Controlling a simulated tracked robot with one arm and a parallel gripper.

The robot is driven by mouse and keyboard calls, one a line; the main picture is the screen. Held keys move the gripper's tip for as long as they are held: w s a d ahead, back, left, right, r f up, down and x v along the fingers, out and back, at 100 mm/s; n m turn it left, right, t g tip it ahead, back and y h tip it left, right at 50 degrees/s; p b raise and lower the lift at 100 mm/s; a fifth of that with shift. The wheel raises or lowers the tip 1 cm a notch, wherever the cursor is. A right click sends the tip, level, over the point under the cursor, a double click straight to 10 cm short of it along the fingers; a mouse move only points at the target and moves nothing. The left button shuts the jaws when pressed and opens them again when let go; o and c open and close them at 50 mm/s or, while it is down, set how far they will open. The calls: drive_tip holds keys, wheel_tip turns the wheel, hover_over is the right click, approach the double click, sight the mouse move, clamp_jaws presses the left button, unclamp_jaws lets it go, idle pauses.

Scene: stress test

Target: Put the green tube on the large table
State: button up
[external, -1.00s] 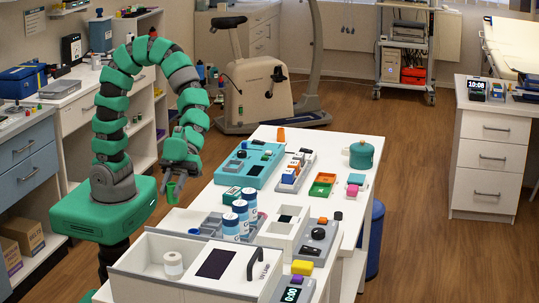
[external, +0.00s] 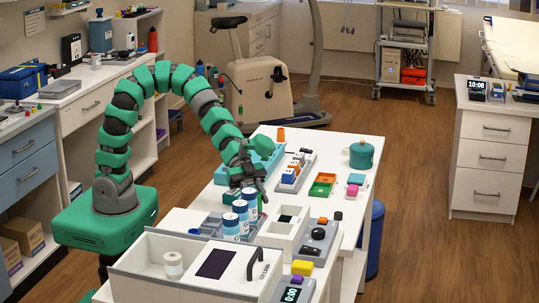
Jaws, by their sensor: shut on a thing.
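The green tube (external: 265,196) shows as a small bright green piece just below and right of my gripper (external: 258,184). My gripper is shut on it and points down over the large white table (external: 312,142). It is close behind the white-and-blue canisters; the jaws and much of the tube are small and partly hidden. I cannot tell whether the tube touches the tabletop.
Several canisters (external: 240,213) stand in front of my gripper. A teal tray (external: 265,148) lies behind it, partly covered by my arm. Colored blocks (external: 290,176), a teal pot (external: 361,154) and a white device (external: 215,265) crowd the table.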

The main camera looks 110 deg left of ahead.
drive_tip(key=shift+w+a+f+n, duration=0.2)
drive_tip(key=shift+w+a+n, duration=0.15)
drive_tip(key=shift+a, duration=0.25)
drive_tip(key=shift+w, duration=0.15)
drive_tip(key=w, duration=0.5)
drive_tip(key=w+d+f, duration=0.1)
drive_tip(key=w, duration=0.4)
drive_tip(key=w+d, duration=0.1)
drive_tip(key=w, duration=0.4)
drive_tip(key=shift+w+f+p, duration=0.25)
drive_tip(key=shift+w+p, duration=0.05)
drive_tip(key=shift+d+f+b, duration=0.1)
drive_tip(key=shift+f+b, duration=0.25)
drive_tip(key=shift+f, duration=1.4)
drive_tip(key=shift+f, duration=0.1)
drive_tip(key=o, duration=0.9)
drive_tip(key=shift+o, duration=0.2)
